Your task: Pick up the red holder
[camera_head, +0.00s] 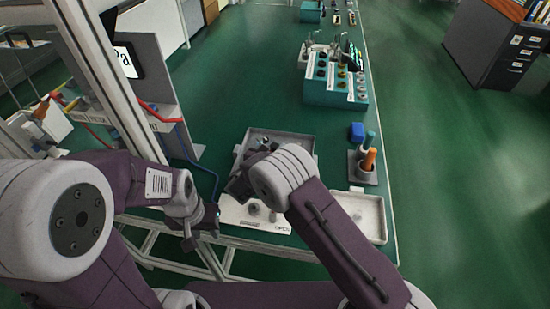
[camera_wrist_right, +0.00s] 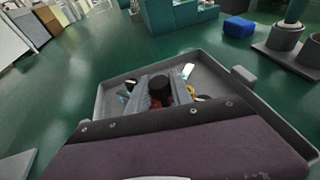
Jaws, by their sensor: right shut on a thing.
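The red holder (camera_wrist_right: 158,101) shows in the right wrist view as a small patch of red under a black round top, between the fingers of my right gripper (camera_wrist_right: 160,92). The gripper is shut on it, over the grey tray (camera_wrist_right: 215,66). In the head view my right gripper (camera_head: 240,187) is at the tray's (camera_head: 305,142) near left part, and my arm hides the holder there. I cannot tell whether the holder touches the tray floor. My left gripper (camera_head: 212,218) hangs at the bench's near left edge, apart from the tray; its jaw opening is unclear.
A white panel (camera_head: 270,222) with small knobs lies in front of the tray. A pale shallow tray (camera_head: 372,228) and a grey stand (camera_head: 362,168) with orange and teal handles are at right, beside a blue block (camera_head: 357,132). A teal rack (camera_head: 318,92) stands farther back.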

